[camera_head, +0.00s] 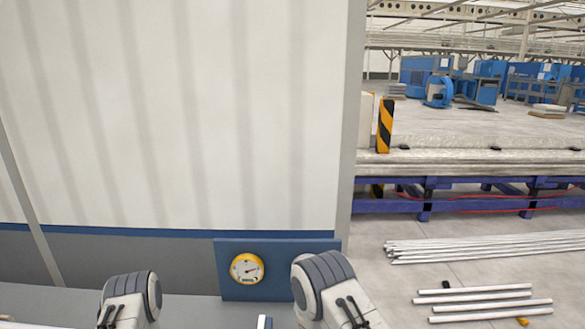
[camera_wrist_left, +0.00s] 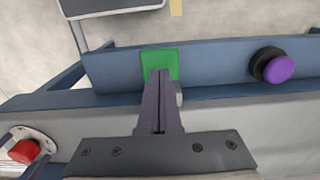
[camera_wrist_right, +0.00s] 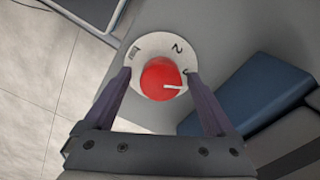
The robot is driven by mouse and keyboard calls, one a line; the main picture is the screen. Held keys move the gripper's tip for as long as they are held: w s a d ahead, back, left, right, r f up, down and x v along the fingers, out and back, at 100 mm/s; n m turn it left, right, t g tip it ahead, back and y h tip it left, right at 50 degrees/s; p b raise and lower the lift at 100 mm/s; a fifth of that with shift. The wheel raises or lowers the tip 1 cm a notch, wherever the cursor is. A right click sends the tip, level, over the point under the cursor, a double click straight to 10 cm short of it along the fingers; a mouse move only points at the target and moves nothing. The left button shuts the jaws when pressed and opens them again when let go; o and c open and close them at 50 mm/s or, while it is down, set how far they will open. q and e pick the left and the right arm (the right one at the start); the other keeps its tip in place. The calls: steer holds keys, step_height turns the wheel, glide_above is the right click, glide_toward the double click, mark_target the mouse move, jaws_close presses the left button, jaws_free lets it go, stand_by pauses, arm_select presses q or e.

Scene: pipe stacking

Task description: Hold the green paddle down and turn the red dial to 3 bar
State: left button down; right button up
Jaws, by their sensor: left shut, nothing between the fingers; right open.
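The green paddle (camera_wrist_left: 160,62) is on the blue panel in the left wrist view. My left gripper (camera_wrist_left: 160,76) is shut and empty, its fingertips over the paddle's lower part; I cannot tell how far the paddle is pressed. The red dial (camera_wrist_right: 158,80) sits on a white numbered disc (camera_wrist_right: 151,48) in the right wrist view. My right gripper (camera_wrist_right: 158,74) is open, its fingers on either side of the dial. The dial's white mark points right, just below a digit partly hidden by the right finger, probably 3. The red dial also shows in the left wrist view (camera_wrist_left: 24,151).
A yellow-rimmed gauge (camera_head: 247,269) is on the blue panel (camera_head: 285,255) in the head view, its needle pointing right. A purple knob (camera_wrist_left: 278,68) stands right of the paddle. Pipes (camera_head: 490,295) lie on the floor at right.

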steer(key=shift+r, duration=3.55)
